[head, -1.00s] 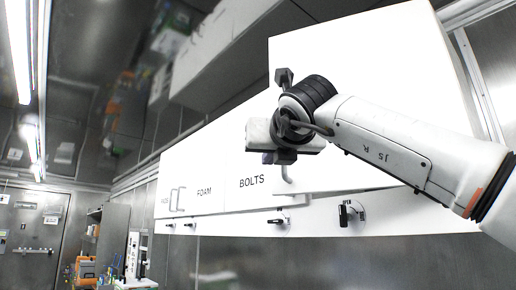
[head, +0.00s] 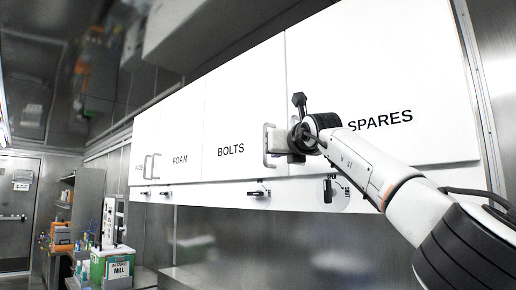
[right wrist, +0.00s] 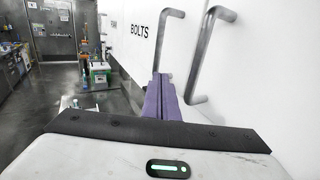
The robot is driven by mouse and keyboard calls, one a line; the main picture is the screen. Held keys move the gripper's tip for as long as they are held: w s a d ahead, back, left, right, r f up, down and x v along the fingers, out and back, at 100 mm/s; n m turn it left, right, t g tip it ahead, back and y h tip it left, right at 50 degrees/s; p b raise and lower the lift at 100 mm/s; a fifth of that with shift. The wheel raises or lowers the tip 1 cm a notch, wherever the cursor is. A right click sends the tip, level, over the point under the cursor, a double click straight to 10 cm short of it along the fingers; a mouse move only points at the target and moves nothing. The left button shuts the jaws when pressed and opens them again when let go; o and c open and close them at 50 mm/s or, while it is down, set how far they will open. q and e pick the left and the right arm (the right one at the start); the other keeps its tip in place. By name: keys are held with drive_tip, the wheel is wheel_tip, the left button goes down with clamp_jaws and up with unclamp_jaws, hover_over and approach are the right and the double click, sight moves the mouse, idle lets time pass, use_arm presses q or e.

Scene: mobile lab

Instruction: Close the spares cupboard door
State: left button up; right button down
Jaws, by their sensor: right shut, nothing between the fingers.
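The spares cupboard door (head: 390,75), a white panel marked SPARES, looks about level with the BOLTS door (head: 243,105) beside it; I cannot tell if a small gap remains. My right gripper (head: 278,138) is at the left edge of the spares door. In the right wrist view its purple fingers (right wrist: 160,98) are shut and empty, close to the door faces. Two bar handles show there, one on the BOLTS side (right wrist: 165,40) and one nearer (right wrist: 205,55). A dark turn-latch (head: 327,191) under the spares door stands upright by its OPEN label. My left gripper is not in view.
More cupboard doors, such as FOAM (head: 182,130), run to the left, with sideways latches (head: 258,190) below. A bench with a green box marked MILL (head: 112,265) stands at the far left. The aisle floor (right wrist: 50,110) beside the cupboards looks clear.

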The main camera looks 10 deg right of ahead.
drive_tip(key=shift+w+d, duration=0.25)
drive_tip(key=shift+f, duration=0.1)
idle(0.3)
drive_tip(key=s+a+b, duration=0.6)
drive_tip(key=s+a, duration=0.1)
drive_tip(key=a, duration=0.5)
